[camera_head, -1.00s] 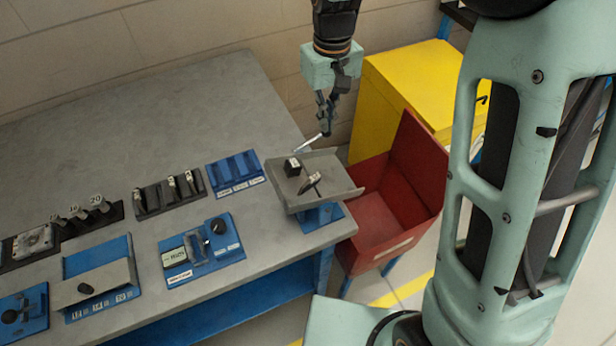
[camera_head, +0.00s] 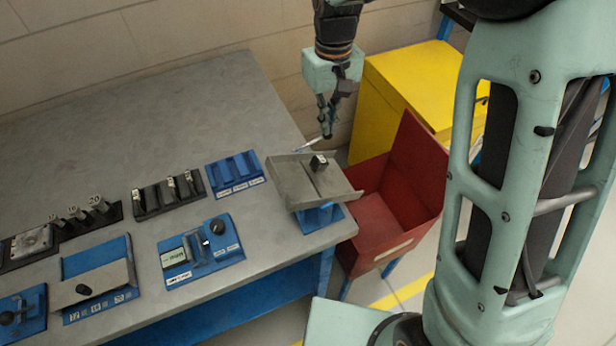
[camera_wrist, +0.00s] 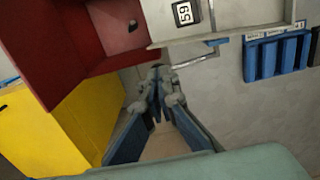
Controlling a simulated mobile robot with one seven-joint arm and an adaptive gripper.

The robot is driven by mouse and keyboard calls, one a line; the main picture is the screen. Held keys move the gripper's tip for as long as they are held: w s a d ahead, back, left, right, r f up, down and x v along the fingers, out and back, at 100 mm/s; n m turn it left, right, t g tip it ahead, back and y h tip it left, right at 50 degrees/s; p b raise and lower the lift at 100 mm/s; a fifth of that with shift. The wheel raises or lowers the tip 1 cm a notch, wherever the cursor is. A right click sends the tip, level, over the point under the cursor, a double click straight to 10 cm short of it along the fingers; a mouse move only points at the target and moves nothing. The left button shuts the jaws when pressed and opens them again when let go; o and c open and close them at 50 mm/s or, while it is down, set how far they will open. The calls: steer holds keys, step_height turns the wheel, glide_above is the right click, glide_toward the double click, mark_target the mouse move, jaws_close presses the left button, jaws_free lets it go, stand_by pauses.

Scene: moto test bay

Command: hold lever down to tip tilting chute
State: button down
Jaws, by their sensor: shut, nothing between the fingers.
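The tilting chute (camera_head: 290,182) is a grey tray on a blue base at the table's right corner, sloping down toward the red bin. A dark block with a white label (camera_head: 318,163) lies on it; the wrist view shows this block (camera_wrist: 182,12) marked 59. The lever (camera_head: 312,144) is a thin metal rod behind the chute, also in the wrist view (camera_wrist: 197,61). My gripper (camera_head: 326,134) is shut and empty, its fingertips at the lever's outer end; contact seems likely but is not clear. They also show in the wrist view (camera_wrist: 158,98).
A red bin (camera_head: 425,170) stands right of the chute, and a small dark piece (camera_wrist: 132,26) lies in it. A yellow cabinet (camera_head: 410,75) is behind it. Blue and black fixtures, such as a blue slotted rack (camera_head: 235,172), line the grey table (camera_head: 180,110).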

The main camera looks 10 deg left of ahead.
steer(key=shift+d+f, duration=0.1)
steer(key=shift+f, duration=0.45)
steer(key=shift+f+b, duration=0.3)
steer(key=shift+b, duration=0.1)
stand_by(0.5)
step_height(320, 180, up, 9)
steer(key=p, duration=0.6)
steer(key=shift+w+p, duration=0.1)
steer(key=shift+p, duration=0.3)
stand_by(0.4)
